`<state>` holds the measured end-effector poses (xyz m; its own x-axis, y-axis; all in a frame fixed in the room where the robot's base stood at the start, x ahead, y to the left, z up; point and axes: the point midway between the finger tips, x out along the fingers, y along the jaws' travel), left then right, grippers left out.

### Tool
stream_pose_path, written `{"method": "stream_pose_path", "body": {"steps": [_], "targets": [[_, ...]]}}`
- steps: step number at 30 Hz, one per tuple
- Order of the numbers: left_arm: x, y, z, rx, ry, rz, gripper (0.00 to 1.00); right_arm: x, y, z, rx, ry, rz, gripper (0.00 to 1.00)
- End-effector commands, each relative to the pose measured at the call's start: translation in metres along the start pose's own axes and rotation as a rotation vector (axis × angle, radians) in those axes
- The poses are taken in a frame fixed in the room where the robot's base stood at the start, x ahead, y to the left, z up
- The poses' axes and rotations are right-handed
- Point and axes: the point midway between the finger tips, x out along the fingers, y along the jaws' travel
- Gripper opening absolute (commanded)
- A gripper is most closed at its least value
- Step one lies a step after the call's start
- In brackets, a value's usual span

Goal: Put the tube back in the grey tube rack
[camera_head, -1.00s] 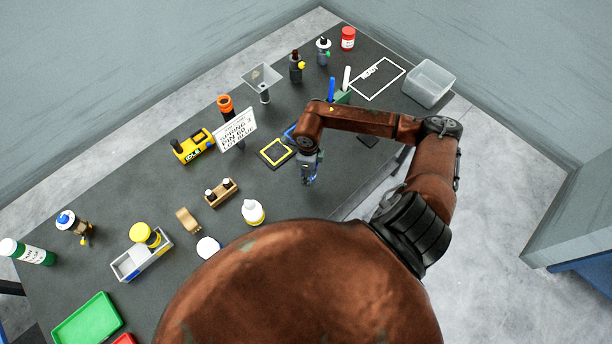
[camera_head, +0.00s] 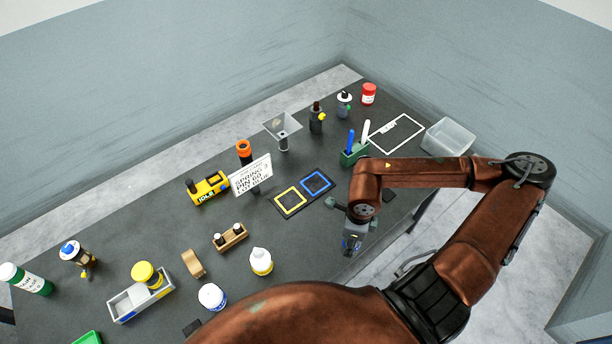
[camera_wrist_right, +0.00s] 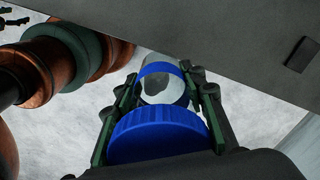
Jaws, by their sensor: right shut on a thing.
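The tube (camera_wrist_right: 160,130) has a broad blue ribbed cap and a clear body with a blue band. In the right wrist view it sits between the green-edged fingers of my right gripper (camera_wrist_right: 158,110), which is shut on it. The cap is towards the camera. In the head view my right gripper (camera_head: 351,244) is at the table's front edge, and a little blue shows there. Floor lies behind the tube in the wrist view, with the table's edge above. I cannot make out a grey tube rack for certain. My left gripper is not in view.
A green holder (camera_head: 352,157) with a blue and a white stick stands behind my right arm. A dark pad with yellow and blue squares (camera_head: 304,193) lies left of it. A wooden block (camera_head: 230,240), white-capped bottle (camera_head: 261,262) and grey tray (camera_head: 126,305) stand further left. A clear bin (camera_head: 448,138) is far right.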

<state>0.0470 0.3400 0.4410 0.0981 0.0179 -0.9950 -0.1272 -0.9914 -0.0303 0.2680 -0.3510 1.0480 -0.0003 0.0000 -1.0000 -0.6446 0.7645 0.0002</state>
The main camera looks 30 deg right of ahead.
Motion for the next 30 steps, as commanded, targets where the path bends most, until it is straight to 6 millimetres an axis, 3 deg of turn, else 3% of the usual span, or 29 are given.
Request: {"method": "stream_pose_path", "body": {"steps": [7,11,30], "targets": [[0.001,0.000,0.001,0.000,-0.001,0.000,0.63,0.001,-0.001,0.003,-0.025,-0.002,0.000,0.13],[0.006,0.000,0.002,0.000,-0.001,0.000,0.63,0.004,-0.004,0.014,-0.133,-0.005,-0.001,0.13],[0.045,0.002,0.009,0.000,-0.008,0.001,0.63,0.020,-0.011,0.120,-1.289,-0.004,-0.003,0.13]]}}
